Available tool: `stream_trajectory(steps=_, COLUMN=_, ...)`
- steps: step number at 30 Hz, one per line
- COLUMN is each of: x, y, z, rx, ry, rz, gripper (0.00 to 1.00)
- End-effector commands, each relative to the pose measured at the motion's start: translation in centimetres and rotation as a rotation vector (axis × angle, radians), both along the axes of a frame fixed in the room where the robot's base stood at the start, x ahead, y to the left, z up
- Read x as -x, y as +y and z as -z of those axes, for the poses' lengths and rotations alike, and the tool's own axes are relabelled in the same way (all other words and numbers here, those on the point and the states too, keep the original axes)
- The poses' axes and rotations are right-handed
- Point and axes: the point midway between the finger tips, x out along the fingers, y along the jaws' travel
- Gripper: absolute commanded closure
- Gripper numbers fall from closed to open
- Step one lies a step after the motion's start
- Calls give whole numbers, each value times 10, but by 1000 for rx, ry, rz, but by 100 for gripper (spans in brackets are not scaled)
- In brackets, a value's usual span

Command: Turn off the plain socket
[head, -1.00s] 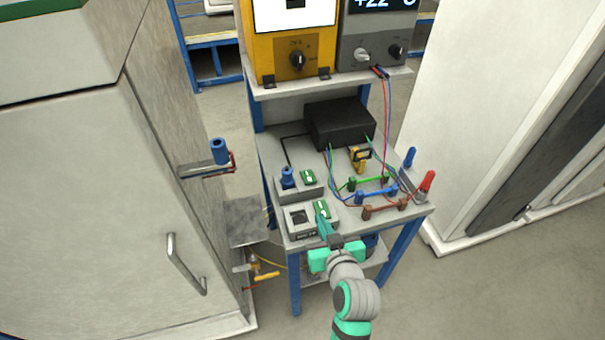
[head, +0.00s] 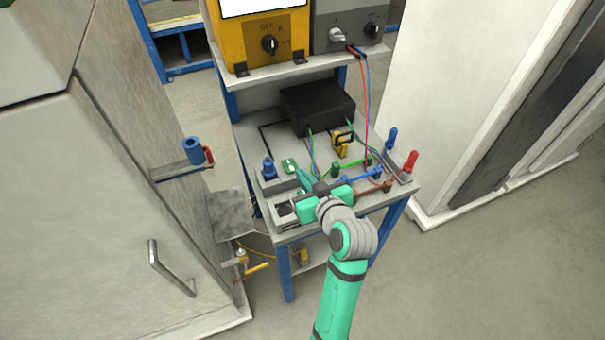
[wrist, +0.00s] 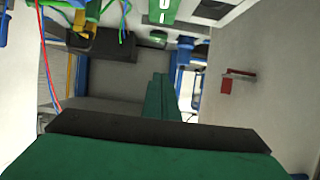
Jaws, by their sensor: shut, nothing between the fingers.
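The plain socket (head: 286,208), a grey box with a dark round outlet and no plug, sits at the front left of the bench. My gripper covers its switch side in the head view. Behind it is another socket (head: 275,183) with a blue plug (head: 268,168) and a green switch (head: 289,166). My gripper (head: 301,175) is shut and empty, its fingers pointing at the rear socket's switch area. I cannot tell whether they touch anything. In the wrist view the shut fingers (wrist: 158,80) show, with a green switch marked I and O (wrist: 163,10) at the top edge.
A black box (head: 318,108), a yellow clamp-like device (head: 342,142) and several coloured wires and connectors stand farther back and right on the bench (head: 265,135). A shelf (head: 290,67) with instruments is above. A cabinet with a handle (head: 170,269) stands close on the left, a white cabinet on the right.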

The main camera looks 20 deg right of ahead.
Motion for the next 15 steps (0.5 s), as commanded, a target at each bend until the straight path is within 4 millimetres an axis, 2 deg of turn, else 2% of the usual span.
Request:
stream_trajectory(steps=5, x=-22, y=-6, z=10, rx=-1, ry=1, rz=11, gripper=100)
stream_trajectory(steps=15, x=-80, y=-6, z=33, rx=-1, ry=0, rz=13, gripper=100)
